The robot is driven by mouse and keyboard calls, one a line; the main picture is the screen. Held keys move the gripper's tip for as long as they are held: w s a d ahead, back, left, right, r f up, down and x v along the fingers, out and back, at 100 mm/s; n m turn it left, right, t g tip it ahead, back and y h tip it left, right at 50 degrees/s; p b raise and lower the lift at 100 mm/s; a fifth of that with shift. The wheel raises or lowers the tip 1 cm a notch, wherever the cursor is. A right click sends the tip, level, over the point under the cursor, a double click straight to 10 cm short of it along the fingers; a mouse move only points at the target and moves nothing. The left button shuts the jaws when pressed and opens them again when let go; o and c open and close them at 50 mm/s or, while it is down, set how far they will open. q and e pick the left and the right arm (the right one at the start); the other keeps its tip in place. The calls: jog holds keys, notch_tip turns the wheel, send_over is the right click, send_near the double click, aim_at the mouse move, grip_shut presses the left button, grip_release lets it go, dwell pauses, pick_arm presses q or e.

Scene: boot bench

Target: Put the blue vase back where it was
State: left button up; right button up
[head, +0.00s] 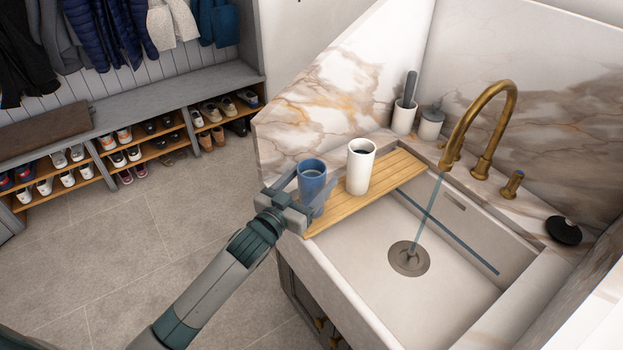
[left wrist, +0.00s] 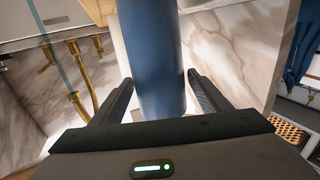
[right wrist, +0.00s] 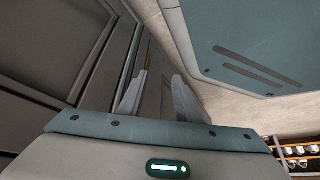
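The blue vase (head: 312,180) is upright at the near left end of the wooden board (head: 390,178) laid across the sink. My left gripper (head: 298,200) reaches it from the left, with one finger on each side.
A white cup (head: 360,168) stands on the board just right of the vase. Water runs from the brass faucet (head: 480,125) into the sink (head: 345,245). A holder (head: 404,116) and a lidded jar (head: 431,124) stand behind. A shoe bench (head: 170,108) is at the far left.

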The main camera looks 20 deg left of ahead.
pick_arm(q)
jog(key=shift+r, duration=0.15)
pick_arm(e)
jog(key=shift+r, duration=0.1)
pick_arm(q)
jog(key=shift+s+a+p, duration=0.1)
jog(key=shift+s+p, duration=0.2)
jog(key=shift+s, duration=0.2)
jog(key=p+v, duration=0.3)
jog(key=v, duration=0.8)
pick_arm(e)
jog(key=s+d+f+g+h, duration=0.1)
jog(key=s+d, duration=0.4)
jog(key=s, duration=0.8)
jog(key=shift+f+g, duration=0.7)
jog(key=shift+g, duration=0.7)
jog(key=shift+d, duration=0.1)
